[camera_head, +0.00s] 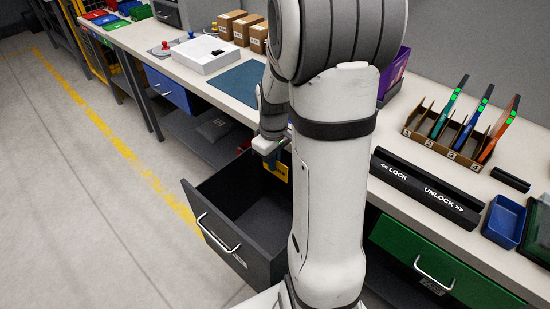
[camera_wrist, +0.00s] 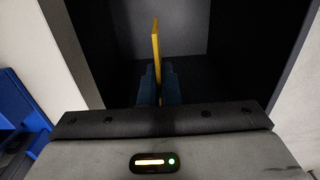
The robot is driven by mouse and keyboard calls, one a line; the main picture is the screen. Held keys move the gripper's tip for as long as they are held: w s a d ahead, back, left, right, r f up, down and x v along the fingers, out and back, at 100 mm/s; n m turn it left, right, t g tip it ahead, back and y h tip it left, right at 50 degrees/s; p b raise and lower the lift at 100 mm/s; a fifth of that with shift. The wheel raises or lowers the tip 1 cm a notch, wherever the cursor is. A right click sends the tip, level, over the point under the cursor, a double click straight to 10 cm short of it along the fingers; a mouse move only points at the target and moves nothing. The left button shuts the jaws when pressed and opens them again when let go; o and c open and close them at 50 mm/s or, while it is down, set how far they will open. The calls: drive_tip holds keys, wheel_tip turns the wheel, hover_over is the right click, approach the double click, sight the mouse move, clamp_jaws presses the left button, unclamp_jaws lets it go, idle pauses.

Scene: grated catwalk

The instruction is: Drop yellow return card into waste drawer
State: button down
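The yellow return card (camera_head: 279,170) is held upright, edge-on in the wrist view (camera_wrist: 156,45), between the blue fingertips of my gripper (camera_wrist: 158,85). My gripper (camera_head: 271,150) is shut on the card and points down over the open dark grey drawer (camera_head: 222,200), which I take for the waste drawer. The card hangs at the drawer's back part, near the bench edge. In the wrist view the drawer's dark walls (camera_wrist: 83,50) stand on both sides of the card. The drawer looks empty where it shows; my arm hides its right part.
A blue drawer (camera_head: 167,88) at the left is shut. A green drawer (camera_head: 440,262) is at the right. On the bench are a white box (camera_head: 205,55), cardboard boxes (camera_head: 247,30), a slotted rack (camera_head: 440,140), a black lock/unlock bar (camera_head: 425,187) and a blue bin (camera_head: 504,221).

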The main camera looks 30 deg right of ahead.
drive_tip(key=shift+f+b, duration=0.75)
drive_tip(key=shift+f, duration=0.7)
drive_tip(key=c, duration=1.6)
unclamp_jaws()
drive_tip(key=shift+w+r, duration=0.1)
wheel_tip(320, 180, up, 8)
drive_tip(key=shift+f+p, duration=0.15)
drive_tip(key=shift+p, duration=0.3)
